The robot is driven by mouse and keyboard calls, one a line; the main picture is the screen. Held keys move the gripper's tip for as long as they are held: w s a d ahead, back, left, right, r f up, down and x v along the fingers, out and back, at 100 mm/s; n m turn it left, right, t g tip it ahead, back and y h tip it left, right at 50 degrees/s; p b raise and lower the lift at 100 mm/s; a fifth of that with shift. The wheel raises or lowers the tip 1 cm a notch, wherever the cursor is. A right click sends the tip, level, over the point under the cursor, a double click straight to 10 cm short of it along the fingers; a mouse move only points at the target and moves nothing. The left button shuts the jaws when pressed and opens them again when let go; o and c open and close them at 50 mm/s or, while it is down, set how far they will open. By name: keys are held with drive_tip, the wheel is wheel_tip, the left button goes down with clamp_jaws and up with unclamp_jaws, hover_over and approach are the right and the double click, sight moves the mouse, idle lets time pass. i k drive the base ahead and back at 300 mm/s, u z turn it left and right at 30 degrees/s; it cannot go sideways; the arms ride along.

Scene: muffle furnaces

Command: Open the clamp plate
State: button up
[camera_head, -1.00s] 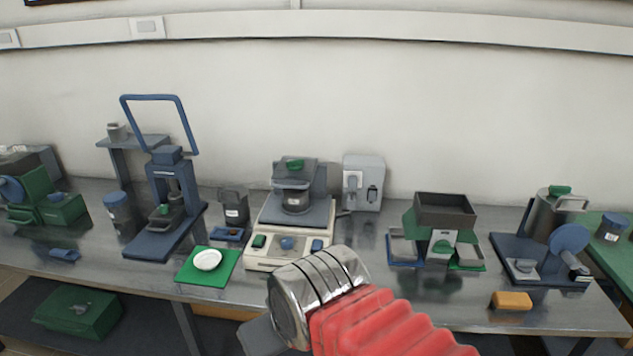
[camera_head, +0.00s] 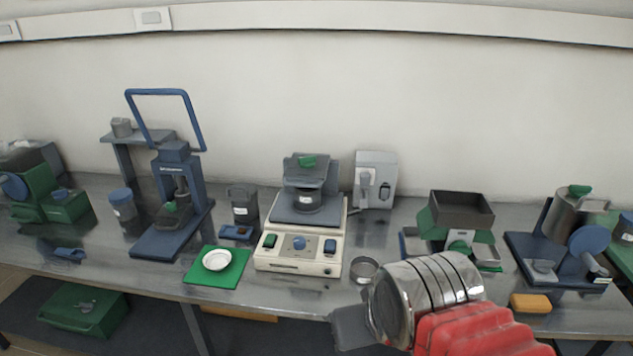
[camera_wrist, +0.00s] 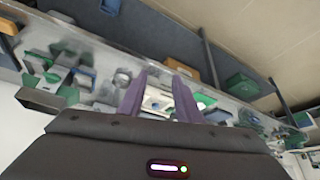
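A cream bench machine (camera_head: 298,262) with green and blue buttons stands mid-table. On its dark platform sits a round grey pot (camera_head: 308,201). The cream machine (camera_wrist: 157,102) appears beyond the fingers there, at a distance. In the head view my arm is at the lower right, in front of the table, and one grey finger part shows.
A metal ring (camera_head: 365,269) lies right of the machine. A white dish (camera_head: 217,260) on a green mat (camera_head: 217,279) is at its left. A blue press (camera_head: 176,200) stands further left, a grey hopper (camera_head: 461,209) to the right. A grey box (camera_head: 375,179) is behind.

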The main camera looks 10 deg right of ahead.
sight(294, 172)
drive_tip(key=k, duration=1.25)
drive_tip(key=z, duration=0.1)
drive_tip(key=i, duration=1.35)
drive_tip(key=u, duration=0.8)
drive_tip(key=i, duration=0.45)
drive_tip(key=u, duration=0.35)
